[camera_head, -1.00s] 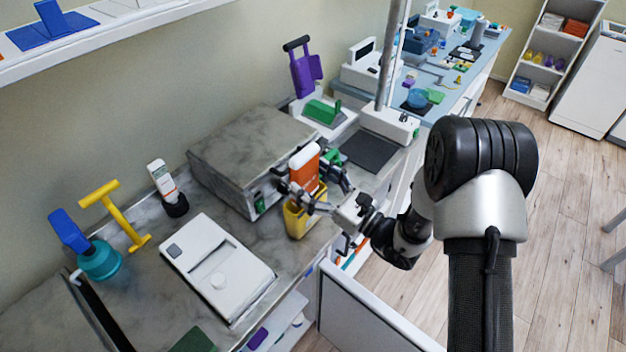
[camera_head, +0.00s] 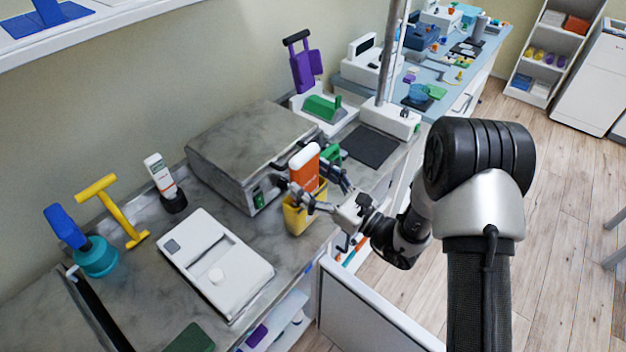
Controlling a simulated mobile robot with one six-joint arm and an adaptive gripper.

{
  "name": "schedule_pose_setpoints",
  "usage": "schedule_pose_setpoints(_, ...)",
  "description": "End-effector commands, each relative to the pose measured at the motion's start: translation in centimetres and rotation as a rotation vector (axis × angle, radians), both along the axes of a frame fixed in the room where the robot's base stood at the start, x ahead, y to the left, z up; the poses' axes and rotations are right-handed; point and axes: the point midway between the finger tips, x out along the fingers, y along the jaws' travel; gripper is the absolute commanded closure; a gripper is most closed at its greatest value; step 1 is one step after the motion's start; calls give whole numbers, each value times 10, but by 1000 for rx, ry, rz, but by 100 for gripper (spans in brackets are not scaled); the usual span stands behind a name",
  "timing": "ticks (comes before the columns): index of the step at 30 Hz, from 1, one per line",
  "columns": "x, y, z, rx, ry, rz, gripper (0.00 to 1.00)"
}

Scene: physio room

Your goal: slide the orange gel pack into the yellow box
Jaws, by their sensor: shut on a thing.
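The orange gel pack (camera_head: 304,174) with a white top stands upright between the fingers of my gripper (camera_head: 318,190), which is shut on it. The yellow box (camera_head: 297,221) sits near the front edge of the grey counter, directly below the pack. The pack's lower end is at the box's opening, and it overlaps the box's rim in this view. My gripper's fingers partly cover both, so I cannot tell how deep the pack is inside.
A grey marbled unit (camera_head: 250,150) stands just behind the box. A white flat device (camera_head: 215,265) lies to the left. A teal pot (camera_head: 96,257), a yellow T-shaped tool (camera_head: 112,208) and a white handheld device (camera_head: 161,176) stand further left. An open drawer or door (camera_head: 370,305) is below.

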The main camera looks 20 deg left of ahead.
Motion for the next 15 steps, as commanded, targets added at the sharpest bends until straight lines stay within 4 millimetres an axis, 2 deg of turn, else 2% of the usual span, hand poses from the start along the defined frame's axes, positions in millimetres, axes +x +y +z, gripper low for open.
schedule_pose_setpoints(15, 0, 0, -6, 1, -2, 0, 65)
